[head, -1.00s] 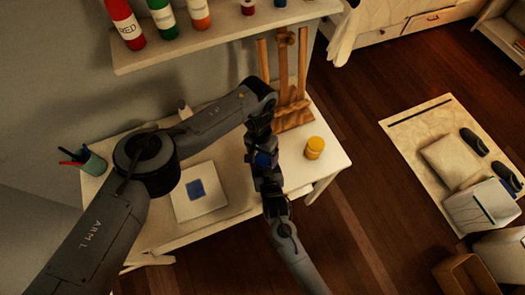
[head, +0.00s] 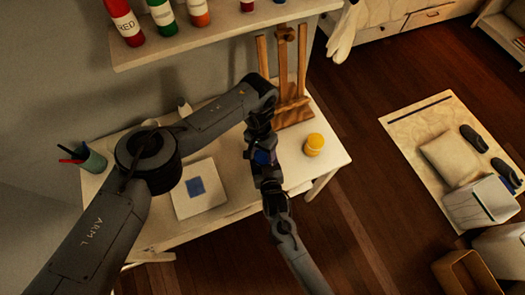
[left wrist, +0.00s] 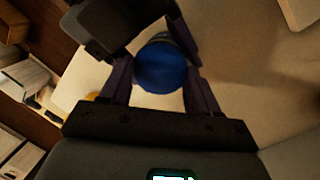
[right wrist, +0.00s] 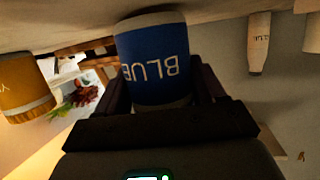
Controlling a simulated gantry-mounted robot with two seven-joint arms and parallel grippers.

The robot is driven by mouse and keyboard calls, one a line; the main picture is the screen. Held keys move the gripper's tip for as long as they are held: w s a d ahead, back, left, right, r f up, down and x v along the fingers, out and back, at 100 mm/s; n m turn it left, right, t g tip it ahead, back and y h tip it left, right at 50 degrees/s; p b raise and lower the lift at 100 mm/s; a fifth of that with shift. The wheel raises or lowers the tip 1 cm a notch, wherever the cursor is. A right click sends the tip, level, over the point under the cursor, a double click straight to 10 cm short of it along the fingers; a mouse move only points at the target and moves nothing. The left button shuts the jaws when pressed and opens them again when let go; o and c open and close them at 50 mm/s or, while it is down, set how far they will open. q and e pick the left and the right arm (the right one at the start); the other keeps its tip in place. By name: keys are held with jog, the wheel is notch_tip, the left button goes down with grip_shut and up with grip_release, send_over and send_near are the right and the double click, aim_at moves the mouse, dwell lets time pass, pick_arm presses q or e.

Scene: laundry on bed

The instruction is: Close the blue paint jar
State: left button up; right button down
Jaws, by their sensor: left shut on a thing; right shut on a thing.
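The blue paint jar (right wrist: 153,62), labelled BLUE, sits between the fingers of my right gripper (right wrist: 160,90) in the right wrist view. The label reads upside down there. My right gripper is shut on the jar's body. In the left wrist view a round blue lid (left wrist: 162,66) sits between the fingers of my left gripper (left wrist: 160,85), which is shut on it. In the head view both grippers meet over the table, left above right, with a bit of blue (head: 263,157) between them. The seam between lid and jar is hidden, so I cannot tell whether they touch.
A yellow jar (head: 314,145) stands on the white table (head: 335,158), right of my grippers. A wooden easel (head: 292,100) stands behind. A white sheet with a blue square (head: 205,205) and a pen cup (head: 92,160) lie left. A shelf (head: 160,55) with paint bottles hangs above.

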pick_arm(q)
jog(key=m, duration=0.2)
jog(key=m+y, duration=0.1)
jog(key=m, duration=0.1)
jog(key=shift+d+m, duration=0.2)
jog(key=shift+m, duration=0.2)
jog(key=m, duration=0.4)
jog(key=shift+m+y, duration=0.3)
pick_arm(e)
jog(key=shift+r, duration=0.1)
pick_arm(q)
jog(key=o, duration=1.1)
jog(key=shift+s, duration=0.1)
jog(key=shift+o, duration=0.2)
jog(key=shift+s+d+r, duration=0.1)
jog(key=shift+r, duration=0.45)
pick_arm(e)
jog(key=shift+d, duration=0.1)
pick_arm(q)
jog(key=shift+r, duration=1.75)
pick_arm(e)
jog(key=shift+f, duration=0.2)
jog(key=shift+r, duration=0.1)
